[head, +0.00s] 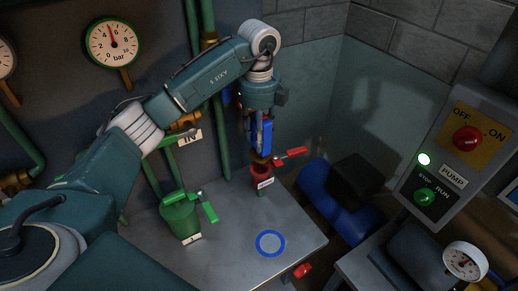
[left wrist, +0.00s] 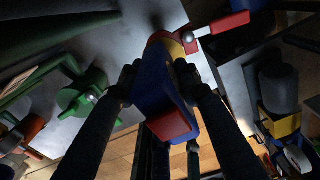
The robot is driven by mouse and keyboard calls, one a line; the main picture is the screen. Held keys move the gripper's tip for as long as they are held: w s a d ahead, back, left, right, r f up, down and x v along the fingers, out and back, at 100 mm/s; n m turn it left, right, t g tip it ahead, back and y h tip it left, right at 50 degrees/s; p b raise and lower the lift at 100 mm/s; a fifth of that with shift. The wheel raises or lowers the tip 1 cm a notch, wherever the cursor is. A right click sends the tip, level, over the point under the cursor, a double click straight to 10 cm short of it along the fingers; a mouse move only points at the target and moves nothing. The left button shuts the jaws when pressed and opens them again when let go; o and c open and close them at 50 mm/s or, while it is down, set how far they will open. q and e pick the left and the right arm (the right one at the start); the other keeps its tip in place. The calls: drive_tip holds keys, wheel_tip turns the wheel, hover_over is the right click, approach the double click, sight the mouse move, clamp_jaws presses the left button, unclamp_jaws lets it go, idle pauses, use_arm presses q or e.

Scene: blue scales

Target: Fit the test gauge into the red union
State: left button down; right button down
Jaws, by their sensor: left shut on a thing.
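My left gripper (head: 262,150) points down and is shut on a blue body with a brassy lower end, apparently the test gauge (head: 265,134). In the left wrist view, the gauge (left wrist: 152,88) sits between both fingers and shows a red end block. The red union (head: 262,176) is a red cup with a white label, directly below the gauge, with a red lever beside it. The brassy end is at the union's mouth; I cannot tell whether it is inside. The red union also shows in part beyond the gauge in the wrist view (left wrist: 160,37). My right gripper is not in view.
A green union (head: 181,218) with green levers stands left on the grey bench (head: 225,250). An empty blue ring (head: 270,231) marks the bench front. The pump switch box (head: 455,165) and a white dial (head: 465,262) are at right. Green pipes run behind my arm.

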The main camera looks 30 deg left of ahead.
use_arm(q)
drive_tip(key=shift+f, duration=0.6)
wheel_tip(320, 180, down, 3)
drive_tip(key=shift+f+p, duration=0.2)
drive_tip(key=shift+p, duration=0.5)
drive_tip(key=shift+f, duration=0.4)
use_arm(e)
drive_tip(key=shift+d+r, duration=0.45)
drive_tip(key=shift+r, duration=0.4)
use_arm(q)
drive_tip(key=shift+f, duration=0.1)
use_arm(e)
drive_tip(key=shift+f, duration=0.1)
use_arm(q)
drive_tip(key=shift+f+b, duration=0.3)
drive_tip(key=c, duration=1.2)
unclamp_jaws()
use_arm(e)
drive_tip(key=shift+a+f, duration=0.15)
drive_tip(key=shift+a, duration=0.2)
use_arm(q)
drive_tip(key=shift+r, duration=0.1)
